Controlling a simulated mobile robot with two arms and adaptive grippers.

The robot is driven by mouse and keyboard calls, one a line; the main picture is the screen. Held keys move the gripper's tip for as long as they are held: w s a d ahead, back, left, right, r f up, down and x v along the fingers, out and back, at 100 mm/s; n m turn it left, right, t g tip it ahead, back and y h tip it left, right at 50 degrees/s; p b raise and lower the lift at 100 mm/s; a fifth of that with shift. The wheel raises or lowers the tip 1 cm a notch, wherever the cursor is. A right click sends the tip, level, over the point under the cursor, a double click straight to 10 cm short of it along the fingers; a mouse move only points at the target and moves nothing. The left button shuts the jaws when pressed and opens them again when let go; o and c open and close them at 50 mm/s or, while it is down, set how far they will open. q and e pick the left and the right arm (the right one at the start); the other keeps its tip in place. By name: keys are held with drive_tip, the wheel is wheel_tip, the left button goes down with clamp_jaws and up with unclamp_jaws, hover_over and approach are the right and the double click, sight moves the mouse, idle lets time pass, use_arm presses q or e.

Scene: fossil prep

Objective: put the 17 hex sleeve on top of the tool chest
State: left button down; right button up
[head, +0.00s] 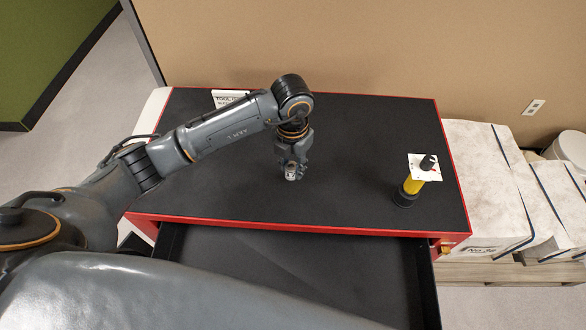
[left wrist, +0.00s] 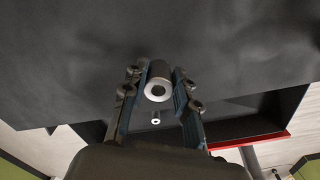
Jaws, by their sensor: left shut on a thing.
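The tool chest (head: 230,190) has a black top with red edges, seen from above in the head view. My left gripper (head: 292,164) points down over the middle of this top. It is shut on a small metal sleeve (head: 291,175). In the left wrist view the sleeve (left wrist: 158,90) shows a pale ring end and a dark side between the two fingers of the gripper (left wrist: 160,84). I cannot read a size on it. I cannot tell whether it touches the chest top (left wrist: 80,55) or hangs just above it. My right gripper is not in view.
A yellow and black upright tool (head: 410,186) with a white card stands at the right of the top. An open, dark drawer (head: 320,262) juts out in front. White blocks (head: 482,190) stand at the right. A small sign (head: 229,98) is at the back left.

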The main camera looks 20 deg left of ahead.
sight(293, 166)
use_arm(q)
drive_tip(key=shift+w+f, duration=0.2)
drive_tip(key=shift+f, duration=0.1)
wheel_tip(293, 166, down, 3)
drive_tip(key=shift+f, duration=0.1)
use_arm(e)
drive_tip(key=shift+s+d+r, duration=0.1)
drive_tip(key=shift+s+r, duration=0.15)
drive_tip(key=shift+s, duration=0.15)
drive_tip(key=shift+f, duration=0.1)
use_arm(q)
drive_tip(key=shift+f, duration=0.15)
drive_tip(key=c, duration=1)
unclamp_jaws()
drive_tip(key=shift+c, duration=0.2)
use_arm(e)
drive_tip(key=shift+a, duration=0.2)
